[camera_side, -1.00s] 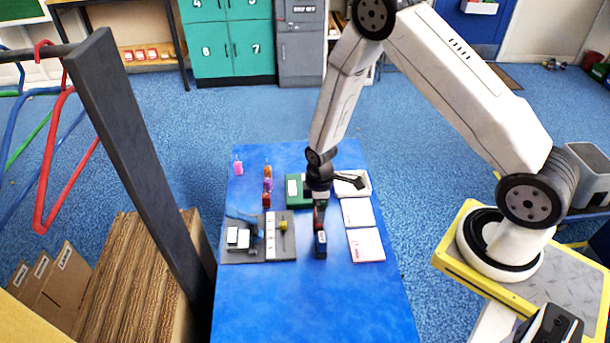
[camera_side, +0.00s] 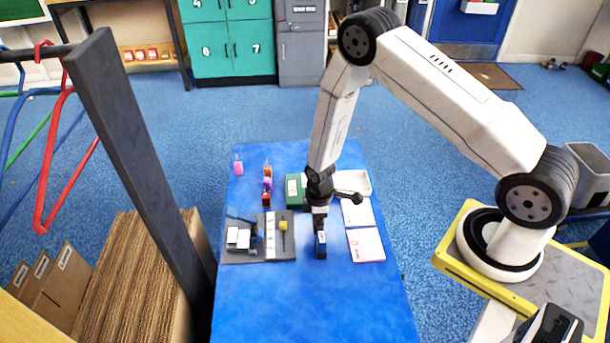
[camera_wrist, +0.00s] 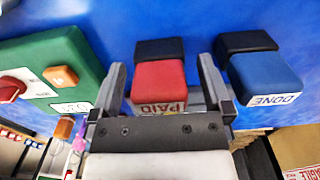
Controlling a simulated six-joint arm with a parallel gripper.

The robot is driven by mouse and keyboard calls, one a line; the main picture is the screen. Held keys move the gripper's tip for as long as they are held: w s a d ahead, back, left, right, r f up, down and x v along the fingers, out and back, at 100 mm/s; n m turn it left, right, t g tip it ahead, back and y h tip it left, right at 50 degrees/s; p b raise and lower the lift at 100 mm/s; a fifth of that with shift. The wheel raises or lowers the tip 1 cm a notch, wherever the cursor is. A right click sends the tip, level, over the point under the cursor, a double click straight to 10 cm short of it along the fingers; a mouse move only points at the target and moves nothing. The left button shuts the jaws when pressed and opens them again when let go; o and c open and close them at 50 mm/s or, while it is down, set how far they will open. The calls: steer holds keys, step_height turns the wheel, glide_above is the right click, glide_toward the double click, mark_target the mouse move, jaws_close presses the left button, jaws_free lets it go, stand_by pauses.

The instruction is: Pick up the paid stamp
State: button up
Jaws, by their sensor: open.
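The paid stamp (camera_wrist: 158,78) has a red block with a white "PAID" label and a dark top part; in the wrist view it stands between my fingers. My gripper (camera_wrist: 162,72) is open, with one finger on each side of the stamp; I cannot tell whether either touches it. In the side view my gripper (camera_side: 320,212) is low over the blue table, and it hides most or all of the paid stamp there.
A blue "DONE" stamp (camera_wrist: 265,75) stands close beside my right finger in the wrist view. A green box (camera_wrist: 50,65) is to the left. In the side view, cards (camera_side: 365,245) lie right and a grey board (camera_side: 280,250) left. The table's front (camera_side: 310,305) is clear.

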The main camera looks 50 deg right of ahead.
stand_by(0.3)
steer(key=c, duration=1.3)
steer(key=shift+o, duration=0.2)
steer(key=shift+r, duration=0.2)
steer(key=shift+r, duration=0.8)
steer(key=s+r, duration=1.1)
steer(key=s, duration=0.3)
steer(key=shift+a, duration=0.3)
